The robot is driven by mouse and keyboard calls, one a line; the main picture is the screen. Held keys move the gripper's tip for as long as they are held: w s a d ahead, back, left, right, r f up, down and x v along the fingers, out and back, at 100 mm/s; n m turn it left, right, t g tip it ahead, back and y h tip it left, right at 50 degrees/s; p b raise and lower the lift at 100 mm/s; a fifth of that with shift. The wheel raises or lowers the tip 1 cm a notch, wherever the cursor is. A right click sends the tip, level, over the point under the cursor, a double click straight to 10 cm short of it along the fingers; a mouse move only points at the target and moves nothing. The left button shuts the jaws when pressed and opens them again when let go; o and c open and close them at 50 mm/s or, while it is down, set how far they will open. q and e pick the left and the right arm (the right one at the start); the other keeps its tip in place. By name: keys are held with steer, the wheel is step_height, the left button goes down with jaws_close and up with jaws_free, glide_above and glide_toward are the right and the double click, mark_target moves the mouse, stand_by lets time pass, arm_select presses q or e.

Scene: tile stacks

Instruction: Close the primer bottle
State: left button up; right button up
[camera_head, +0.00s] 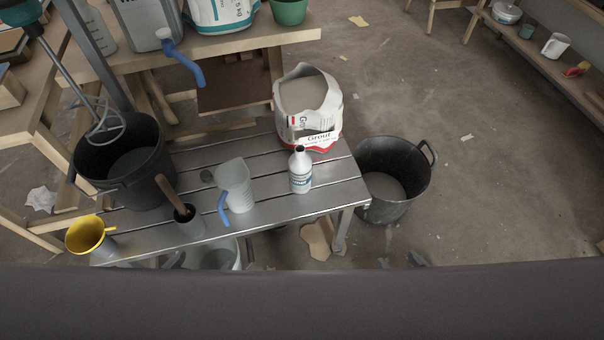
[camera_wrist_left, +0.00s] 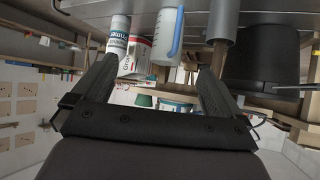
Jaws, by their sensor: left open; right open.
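The primer bottle (camera_head: 300,174), white with a blue label, stands upright on the slatted metal bench (camera_head: 268,195). Its narrow neck has a dark top; I cannot tell whether that is a cap or an opening. The bottle appears upside down in the left wrist view (camera_wrist_left: 119,32), near the left fingertip. My left gripper (camera_wrist_left: 158,68) is open and empty, with the bottle apart from its fingers. My right gripper is in neither view.
A clear jug (camera_head: 234,184) with a blue handle stands left of the bottle. A grout bag (camera_head: 307,108) is behind it. A black bucket (camera_head: 125,165), a dark cup with a stick (camera_head: 187,221) and a yellow funnel (camera_head: 88,234) occupy the left. Another bucket (camera_head: 393,180) stands right.

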stand_by(0.3)
arm_select(q)
steer(key=c, duration=0.6)
steer(key=shift+s, duration=0.1)
